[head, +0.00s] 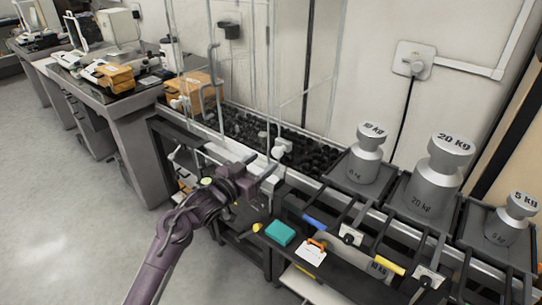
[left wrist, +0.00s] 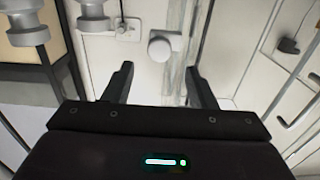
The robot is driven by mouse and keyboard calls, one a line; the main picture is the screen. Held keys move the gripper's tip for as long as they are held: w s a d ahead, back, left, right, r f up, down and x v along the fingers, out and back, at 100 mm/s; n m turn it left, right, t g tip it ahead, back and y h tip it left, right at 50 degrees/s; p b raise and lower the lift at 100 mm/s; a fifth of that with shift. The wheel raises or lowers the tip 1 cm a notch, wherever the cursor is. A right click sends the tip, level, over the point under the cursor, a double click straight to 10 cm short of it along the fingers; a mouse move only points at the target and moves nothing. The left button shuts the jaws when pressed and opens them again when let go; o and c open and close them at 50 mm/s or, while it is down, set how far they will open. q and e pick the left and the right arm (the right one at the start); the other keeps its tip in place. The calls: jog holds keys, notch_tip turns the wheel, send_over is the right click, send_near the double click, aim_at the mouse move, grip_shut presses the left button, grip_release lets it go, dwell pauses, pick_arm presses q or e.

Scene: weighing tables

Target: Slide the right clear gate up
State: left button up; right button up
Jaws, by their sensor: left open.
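The right clear gate (head: 303,95) is a see-through panel at the front of the clear enclosure, with a white knob (head: 279,152) low on it. My left gripper (head: 268,172) is just in front of and below this knob, open and empty. In the left wrist view, the open fingers (left wrist: 160,88) point toward a white rounded knob (left wrist: 162,47), which lies beyond the fingertips, between their lines. Contact is not visible. My right gripper is not in view.
Large grey weights marked 10 kg (head: 366,158), 20 kg (head: 437,178) and 5 kg (head: 509,222) stand to the right. Below them, a teal block (head: 280,232) lies on a dark shelf. A cardboard box (head: 190,92) sits behind left. Floor is clear at left.

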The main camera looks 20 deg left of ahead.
aim_at(276, 153)
pick_arm(q)
jog(key=shift+x, duration=2.65)
jog(key=shift+d+f, duration=0.1)
grip_shut()
